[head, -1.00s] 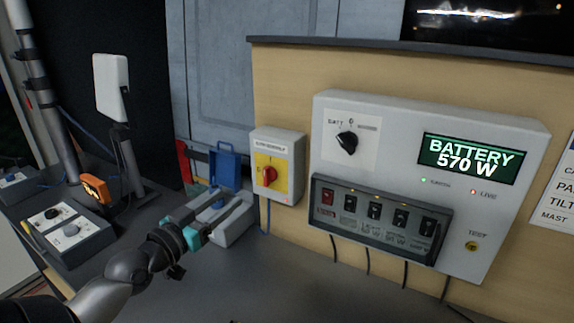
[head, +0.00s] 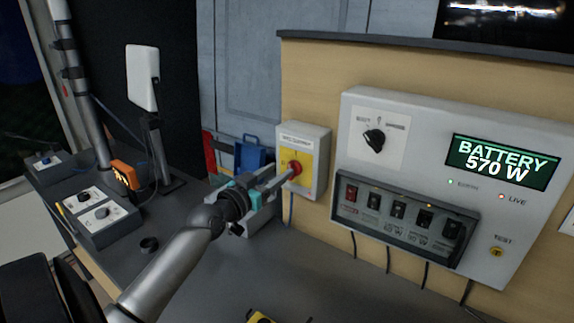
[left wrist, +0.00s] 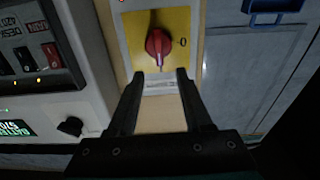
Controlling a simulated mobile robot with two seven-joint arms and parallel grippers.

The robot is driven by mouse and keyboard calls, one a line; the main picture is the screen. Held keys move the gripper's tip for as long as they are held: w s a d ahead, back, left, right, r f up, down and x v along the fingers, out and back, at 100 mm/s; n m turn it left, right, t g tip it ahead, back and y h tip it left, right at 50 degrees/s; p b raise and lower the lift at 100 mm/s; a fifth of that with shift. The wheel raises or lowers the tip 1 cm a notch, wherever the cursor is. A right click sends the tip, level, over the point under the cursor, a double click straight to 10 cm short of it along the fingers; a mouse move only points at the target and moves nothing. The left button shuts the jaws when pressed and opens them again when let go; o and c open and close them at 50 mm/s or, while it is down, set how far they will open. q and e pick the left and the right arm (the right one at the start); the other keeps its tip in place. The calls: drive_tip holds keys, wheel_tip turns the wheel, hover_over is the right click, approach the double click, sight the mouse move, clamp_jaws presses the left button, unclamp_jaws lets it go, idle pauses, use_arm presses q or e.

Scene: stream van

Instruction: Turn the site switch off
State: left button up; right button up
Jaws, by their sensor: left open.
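The site switch is a red rotary knob (head: 294,168) on a yellow plate, on the front of a pale grey box (head: 316,160) fixed to the wooden panel. In the left wrist view the red knob (left wrist: 158,45) has its light pointer line toward the bottom of the picture. A "0" mark stands to its right. My left gripper (head: 279,178) is at the front of the box and partly covers the knob. In the left wrist view my left gripper (left wrist: 161,74) is open, its fingertips just below the knob with nothing between them. Contact cannot be told. My right gripper is not in view.
A battery panel (head: 415,124) with a display and a row of rocker switches is right of the switch box. A control box (head: 98,212) and black ring (head: 149,244) lie on the bench. A yellow object (head: 262,317) shows at the bottom edge.

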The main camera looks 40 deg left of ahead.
sight(289, 163)
use_arm(q)
drive_tip(key=shift+w+a, duration=0.15)
drive_tip(key=shift+w, duration=1)
drive_tip(key=shift+w+a, duration=0.1)
drive_tip(key=shift+w, duration=1.05)
drive_tip(key=c, duration=0.8)
drive_tip(key=shift+f, duration=0.15)
